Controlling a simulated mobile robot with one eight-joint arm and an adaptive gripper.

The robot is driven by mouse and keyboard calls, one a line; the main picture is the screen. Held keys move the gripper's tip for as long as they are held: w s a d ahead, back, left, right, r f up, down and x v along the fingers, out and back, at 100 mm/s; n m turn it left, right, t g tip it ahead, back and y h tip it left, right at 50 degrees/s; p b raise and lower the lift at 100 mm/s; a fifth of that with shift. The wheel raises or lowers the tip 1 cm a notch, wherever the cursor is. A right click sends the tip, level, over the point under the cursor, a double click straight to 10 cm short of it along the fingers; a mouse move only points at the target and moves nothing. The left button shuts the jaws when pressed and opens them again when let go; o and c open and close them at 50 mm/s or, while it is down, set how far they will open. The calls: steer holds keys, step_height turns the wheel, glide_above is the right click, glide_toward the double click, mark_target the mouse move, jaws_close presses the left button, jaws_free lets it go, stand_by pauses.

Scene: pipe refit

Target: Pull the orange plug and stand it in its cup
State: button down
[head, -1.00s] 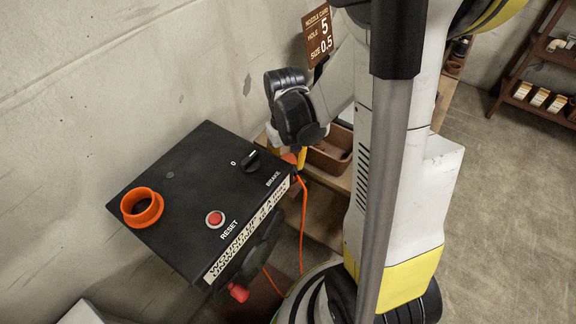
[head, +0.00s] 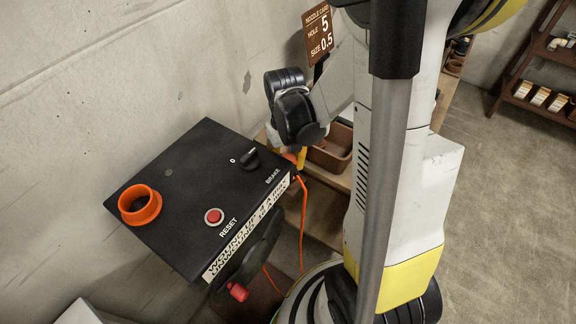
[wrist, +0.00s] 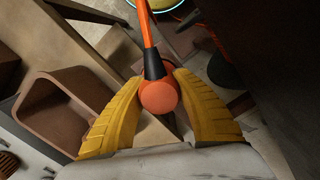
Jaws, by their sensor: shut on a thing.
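My gripper (wrist: 158,88) has its yellow fingers closed on the orange plug (wrist: 159,97). In the wrist view the plug shows a round orange end and a black sleeve, with an orange cable running away from it. In the head view only a bit of the plug (head: 290,157) shows, beside the far right corner of the black box, partly hidden by my gripper (head: 301,158). I cannot tell whether it still touches the box. An orange ring-shaped cup (head: 140,205) stands open and empty on the left of the box top.
The black box (head: 185,180) carries a red reset button (head: 214,216), a brake knob (head: 250,160) and a crank with a red handle (head: 237,292). The orange cable (head: 303,215) hangs at its right. A brown bin (head: 332,150) stands behind my gripper. The wall is close on the left.

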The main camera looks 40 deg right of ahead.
steer(key=shift+f, duration=0.15)
steer(key=c, duration=1)
jaws_free()
steer(key=shift+o, duration=0.6)
steer(key=o, duration=0.3)
steer(key=shift+o, duration=0.2)
steer(key=shift+r+p, duration=2.9)
steer(key=shift+r, duration=0.95)
steer(key=shift+s+f, duration=0.1)
